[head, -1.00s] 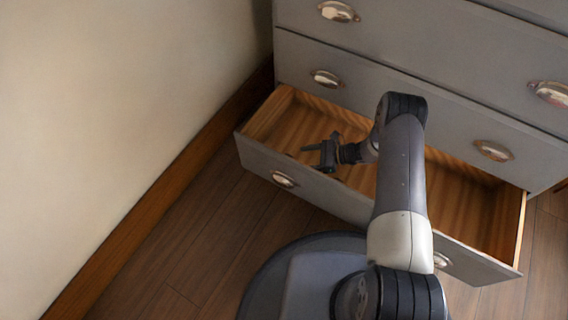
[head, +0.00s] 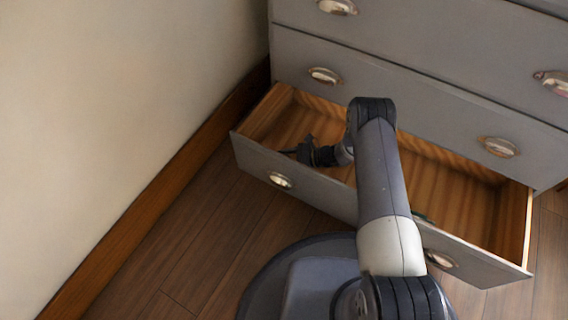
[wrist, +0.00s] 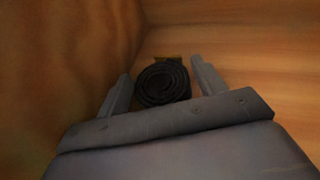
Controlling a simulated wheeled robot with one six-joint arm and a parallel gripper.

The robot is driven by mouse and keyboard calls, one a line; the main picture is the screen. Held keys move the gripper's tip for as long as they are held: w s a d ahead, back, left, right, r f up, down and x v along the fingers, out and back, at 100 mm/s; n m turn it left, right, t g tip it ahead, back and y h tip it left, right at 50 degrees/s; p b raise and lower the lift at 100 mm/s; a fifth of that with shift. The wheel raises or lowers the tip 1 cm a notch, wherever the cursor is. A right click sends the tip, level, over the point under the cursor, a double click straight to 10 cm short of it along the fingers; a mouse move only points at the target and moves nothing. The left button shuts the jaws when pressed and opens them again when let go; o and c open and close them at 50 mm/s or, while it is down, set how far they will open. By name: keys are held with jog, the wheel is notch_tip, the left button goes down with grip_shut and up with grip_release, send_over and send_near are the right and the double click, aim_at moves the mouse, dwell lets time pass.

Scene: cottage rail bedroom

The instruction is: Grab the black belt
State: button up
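The black belt (wrist: 161,84) is rolled into a coil on the wooden drawer floor, with a yellowish piece at its far edge in the wrist view. My gripper (wrist: 162,82) is open, with one finger on the left of the belt and one on the right. The belt lies between the fingertips, and a gap shows on the right side. In the head view my gripper (head: 297,151) is down inside the left part of the open drawer (head: 478,208). The belt cannot be made out there.
The grey dresser (head: 420,95) has its bottom drawer pulled out. The drawer's left wall and front panel (head: 325,194) are close around my gripper. A cream wall (head: 120,100) stands to the left.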

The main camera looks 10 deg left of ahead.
jog(key=c, duration=0.7)
jog(key=shift+c, duration=0.2)
